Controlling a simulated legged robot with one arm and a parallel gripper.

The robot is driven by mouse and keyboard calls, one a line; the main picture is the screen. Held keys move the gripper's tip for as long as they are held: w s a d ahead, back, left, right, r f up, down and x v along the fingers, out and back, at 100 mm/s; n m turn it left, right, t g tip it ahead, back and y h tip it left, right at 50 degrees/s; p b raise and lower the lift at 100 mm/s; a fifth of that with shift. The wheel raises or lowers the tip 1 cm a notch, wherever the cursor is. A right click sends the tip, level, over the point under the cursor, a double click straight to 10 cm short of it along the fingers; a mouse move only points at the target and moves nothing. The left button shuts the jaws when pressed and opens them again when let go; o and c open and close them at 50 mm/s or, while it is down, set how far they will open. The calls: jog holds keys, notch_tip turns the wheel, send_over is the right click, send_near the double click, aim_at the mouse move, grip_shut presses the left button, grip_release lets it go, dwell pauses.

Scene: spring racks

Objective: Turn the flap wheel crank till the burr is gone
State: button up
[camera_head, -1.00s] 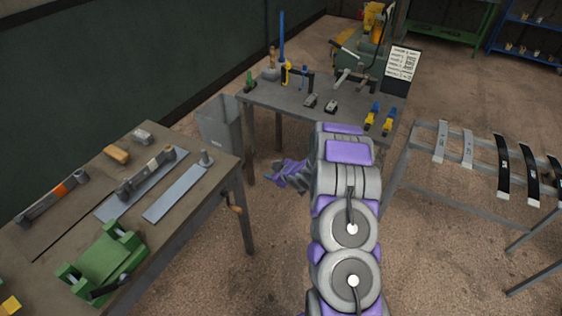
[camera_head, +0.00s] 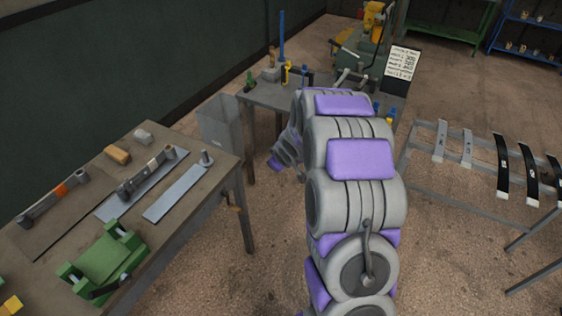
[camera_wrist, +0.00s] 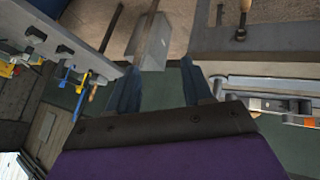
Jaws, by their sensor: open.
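A small crank with a wooden handle (camera_head: 236,208) is at the right edge of the left bench (camera_head: 215,185). In the wrist view a wooden handle on a dark crank arm (camera_wrist: 244,8) stands at the bench edge, up and right of the fingers. My gripper (camera_wrist: 160,78) is open and empty, its two dark fingers apart and not touching the handle. In the head view my arm bends left and its end (camera_head: 284,152) hangs between the benches; the fingers are not clear there. I cannot make out the flap wheel or the burr.
A grey bin (camera_head: 220,125) stands between the benches. The left bench carries a green fixture (camera_head: 103,258) and metal strips (camera_head: 175,193). The back bench (camera_head: 262,96) holds clamps and tools. A rack of leaf springs (camera_head: 470,180) stands right. Open floor lies between.

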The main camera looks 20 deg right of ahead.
jog(key=s+a+r+m+g+h, duration=0.1)
jog(key=s+r, duration=0.3)
jog(key=s, duration=0.1)
jog(key=shift+s+a+r+g, duration=0.3)
jog(key=shift+s+a+r, duration=0.05)
jog(key=shift+r, duration=0.05)
